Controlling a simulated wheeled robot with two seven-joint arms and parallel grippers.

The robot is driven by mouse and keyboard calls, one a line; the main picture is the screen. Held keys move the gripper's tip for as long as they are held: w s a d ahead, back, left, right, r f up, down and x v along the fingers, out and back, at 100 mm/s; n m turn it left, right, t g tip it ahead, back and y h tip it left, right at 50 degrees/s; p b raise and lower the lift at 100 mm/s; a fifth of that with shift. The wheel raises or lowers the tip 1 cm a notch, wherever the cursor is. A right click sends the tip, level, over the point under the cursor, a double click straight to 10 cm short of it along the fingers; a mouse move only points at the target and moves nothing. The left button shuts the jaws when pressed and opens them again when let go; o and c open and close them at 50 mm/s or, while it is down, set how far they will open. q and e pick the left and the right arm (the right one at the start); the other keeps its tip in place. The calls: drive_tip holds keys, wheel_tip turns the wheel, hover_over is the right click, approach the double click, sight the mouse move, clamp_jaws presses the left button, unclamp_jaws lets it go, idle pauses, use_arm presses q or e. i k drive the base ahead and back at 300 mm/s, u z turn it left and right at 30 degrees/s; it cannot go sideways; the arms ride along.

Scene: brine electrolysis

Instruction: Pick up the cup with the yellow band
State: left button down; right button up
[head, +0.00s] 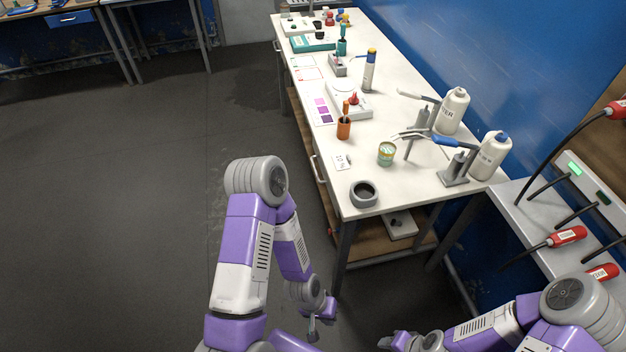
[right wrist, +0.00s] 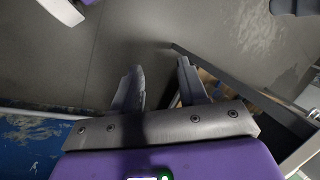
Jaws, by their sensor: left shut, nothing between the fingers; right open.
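The cup with the yellow band (head: 386,153) stands upright on the white bench in the head view, near its front end. It is small, with pale and greenish parts around the band. My left gripper (head: 313,332) is shut and empty, low in front of the bench and well away from the cup. My right gripper (head: 385,342) is at the bottom edge of the head view, partly cut off. In the right wrist view my right gripper (right wrist: 159,66) is open with nothing between its fingers. The cup does not show there.
The white bench (head: 378,98) also holds a grey round holder (head: 363,194), an orange cup (head: 344,128), white bottles (head: 489,156) and a grey stand (head: 455,170) near the cup. A panel with red-handled probes (head: 567,235) is at the right. The floor at left is clear.

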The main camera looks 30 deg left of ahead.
sight(386, 151)
drive_tip(key=u, duration=0.25)
drive_tip(key=i, duration=0.7)
drive_tip(key=u, duration=0.1)
drive_tip(key=k, duration=0.5)
drive_tip(key=u, duration=1.65)
drive_tip(key=i, duration=2.9)
drive_tip(key=z, duration=3.2)
